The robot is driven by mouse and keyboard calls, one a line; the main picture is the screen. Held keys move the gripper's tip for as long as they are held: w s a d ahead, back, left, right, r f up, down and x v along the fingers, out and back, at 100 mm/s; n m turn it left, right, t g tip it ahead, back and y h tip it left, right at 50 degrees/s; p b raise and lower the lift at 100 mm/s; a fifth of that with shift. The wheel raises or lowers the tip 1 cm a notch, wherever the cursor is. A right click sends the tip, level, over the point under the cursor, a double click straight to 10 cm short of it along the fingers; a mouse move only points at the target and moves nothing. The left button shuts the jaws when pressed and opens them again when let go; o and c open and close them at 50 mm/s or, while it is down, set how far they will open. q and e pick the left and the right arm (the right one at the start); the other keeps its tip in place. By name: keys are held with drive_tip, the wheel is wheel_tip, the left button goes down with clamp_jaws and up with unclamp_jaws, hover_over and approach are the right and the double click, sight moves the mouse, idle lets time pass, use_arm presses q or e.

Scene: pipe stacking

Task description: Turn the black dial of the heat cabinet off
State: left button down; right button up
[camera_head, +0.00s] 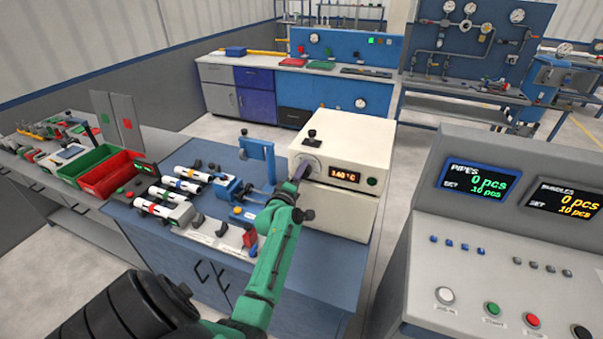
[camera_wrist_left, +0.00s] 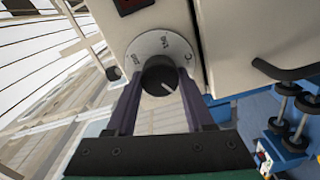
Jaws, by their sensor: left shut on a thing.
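The cream heat cabinet (camera_head: 345,140) stands on the blue bench, with a lit orange temperature readout (camera_head: 345,174) on its front. Its black dial (camera_wrist_left: 158,78) sits on a round pale scale plate (camera_wrist_left: 160,45) in the left wrist view. The dial's white pointer line slants toward the lower right there. My left gripper (camera_head: 302,170) reaches the cabinet front, and its two dark fingers (camera_wrist_left: 158,85) are closed on either side of the dial. In the head view the fingers mostly hide the dial.
Left of the cabinet are a blue fixture (camera_head: 258,158), several capped white pipes (camera_head: 180,185) and red and green bins (camera_head: 105,178). A grey console (camera_head: 500,245) with two displays stands at the right. A dark knob (camera_head: 312,136) is on the cabinet top.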

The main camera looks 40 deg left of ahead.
use_arm(q)
drive_tip(key=shift+d+f, duration=0.1)
drive_tip(key=shift+f, duration=0.1)
drive_tip(key=shift+c, duration=2.2)
unclamp_jaws()
drive_tip(key=shift+o, duration=0.8)
drive_tip(key=shift+r, duration=0.1)
drive_tip(key=b+v, duration=0.3)
drive_tip(key=v, duration=1.1)
drive_tip(key=shift+s+b, duration=0.3)
drive_tip(key=shift+b, duration=0.1)
drive_tip(key=shift+d, duration=0.15)
